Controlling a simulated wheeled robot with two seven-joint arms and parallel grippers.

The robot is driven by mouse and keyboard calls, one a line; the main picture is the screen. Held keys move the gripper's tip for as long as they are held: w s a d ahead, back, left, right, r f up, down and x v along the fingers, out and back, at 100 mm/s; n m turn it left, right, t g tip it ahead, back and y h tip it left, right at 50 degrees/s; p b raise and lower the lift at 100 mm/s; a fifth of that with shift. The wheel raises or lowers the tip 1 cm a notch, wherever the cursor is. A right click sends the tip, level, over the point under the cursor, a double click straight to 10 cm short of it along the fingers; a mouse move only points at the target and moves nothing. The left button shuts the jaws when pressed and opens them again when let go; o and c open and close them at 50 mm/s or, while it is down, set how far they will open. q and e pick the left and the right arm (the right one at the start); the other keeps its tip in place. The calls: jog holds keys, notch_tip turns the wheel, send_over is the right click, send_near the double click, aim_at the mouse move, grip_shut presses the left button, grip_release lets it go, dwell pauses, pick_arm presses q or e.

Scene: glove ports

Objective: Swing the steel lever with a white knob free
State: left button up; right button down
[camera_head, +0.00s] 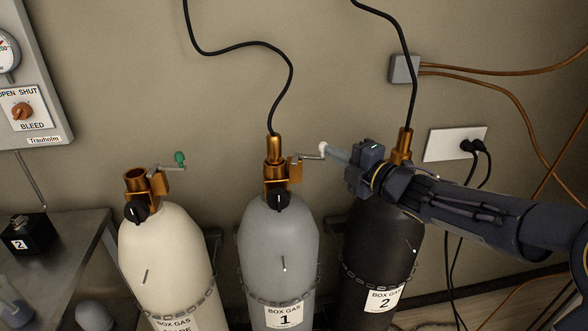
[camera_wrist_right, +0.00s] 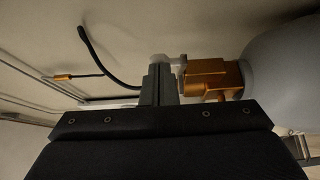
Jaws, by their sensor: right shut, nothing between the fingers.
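The steel lever (camera_head: 311,157) sticks out to the right from the brass block on the grey cylinder's valve (camera_head: 275,172). Its white knob (camera_head: 323,147) is at the outer end, right at my right gripper's tips. My right gripper (camera_head: 332,152) is shut with nothing between its fingers, reaching in from the right. In the right wrist view the fingers (camera_wrist_right: 158,78) point at the white knob (camera_wrist_right: 161,58), beside the brass block (camera_wrist_right: 208,76). I cannot tell whether the fingertips touch the knob. My left gripper is not in view.
A cream cylinder (camera_head: 165,255) with a green-knobbed lever (camera_head: 180,158) stands left of the grey cylinder (camera_head: 280,240). A black cylinder (camera_head: 380,245) stands right, under my right arm. Black hoses (camera_head: 290,75) hang above the valves. A wall socket (camera_head: 455,143) is at right.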

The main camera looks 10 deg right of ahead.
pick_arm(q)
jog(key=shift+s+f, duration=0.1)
pick_arm(e)
jog(key=shift+w+d, duration=0.35)
jog(key=shift+w, duration=0.2)
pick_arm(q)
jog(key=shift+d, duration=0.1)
pick_arm(e)
jog(key=shift+d+r, duration=0.1)
